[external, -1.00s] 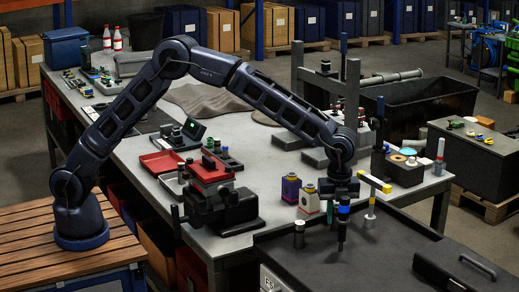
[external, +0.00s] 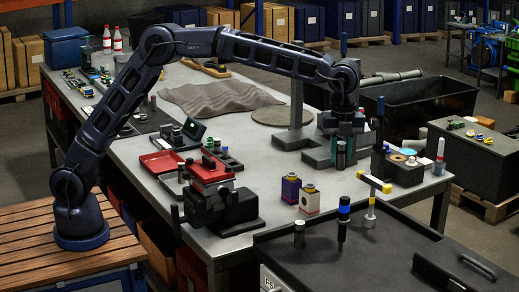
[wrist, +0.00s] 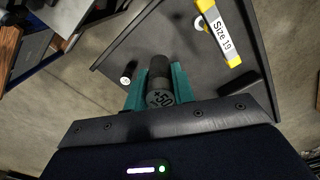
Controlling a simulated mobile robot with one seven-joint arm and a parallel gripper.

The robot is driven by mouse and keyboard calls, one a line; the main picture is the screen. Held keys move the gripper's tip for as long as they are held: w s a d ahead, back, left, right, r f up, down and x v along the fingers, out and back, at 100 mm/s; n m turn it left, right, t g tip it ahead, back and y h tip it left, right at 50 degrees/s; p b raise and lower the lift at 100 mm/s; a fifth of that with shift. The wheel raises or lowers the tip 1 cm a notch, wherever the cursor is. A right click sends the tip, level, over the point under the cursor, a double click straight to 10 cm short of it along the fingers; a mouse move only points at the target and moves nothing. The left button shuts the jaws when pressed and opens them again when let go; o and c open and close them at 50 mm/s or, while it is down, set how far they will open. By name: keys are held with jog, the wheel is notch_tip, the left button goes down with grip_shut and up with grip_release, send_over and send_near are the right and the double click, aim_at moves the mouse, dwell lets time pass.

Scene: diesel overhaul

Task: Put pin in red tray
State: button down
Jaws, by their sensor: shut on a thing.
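In the external view the pin is hard to make out between the fingers. The red tray (external: 157,161) lies on the workbench left of the middle, well to the left of my gripper. It looks shallow and open.
A black vise with a red top (external: 215,200) stands right of the tray. Purple and white bottles (external: 290,188) stand near the bench's front. The dark cart (external: 375,262) bears a small cylinder (external: 299,233), a blue-banded tool (external: 343,222) and a yellow-ended "Size 19" gauge (wrist: 220,34).

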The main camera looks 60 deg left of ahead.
jog(key=shift+r, duration=0.7)
jog(key=shift+w+a, duration=0.15)
jog(key=shift+a, duration=0.05)
jog(key=w+a+f+n, duration=0.1)
jog(key=w+a+n, duration=0.3)
jog(key=a, duration=1.3)
jog(key=w+a+f+n, duration=0.15)
jog(key=w+a, duration=0.45)
jog(key=a, duration=1.2)
jog(key=s+a+f+n, duration=0.1)
jog(key=s+a+n, duration=0.15)
jog(key=a, duration=0.85)
jog(key=s+a+f+n, duration=0.1)
jog(key=s+a+n, duration=0.15)
jog(key=a, duration=0.95)
jog(key=s+a+f+n, duration=0.2)
jog(key=s+a+n, duration=0.2)
jog(key=s+a, duration=0.8)
jog(key=s+a+f+n, duration=0.35)
jog(key=s+a, duration=0.65)
jog(key=a, duration=0.4)
notch_tip(320, 180, down, 19)
jog(key=shift+f, duration=0.1)
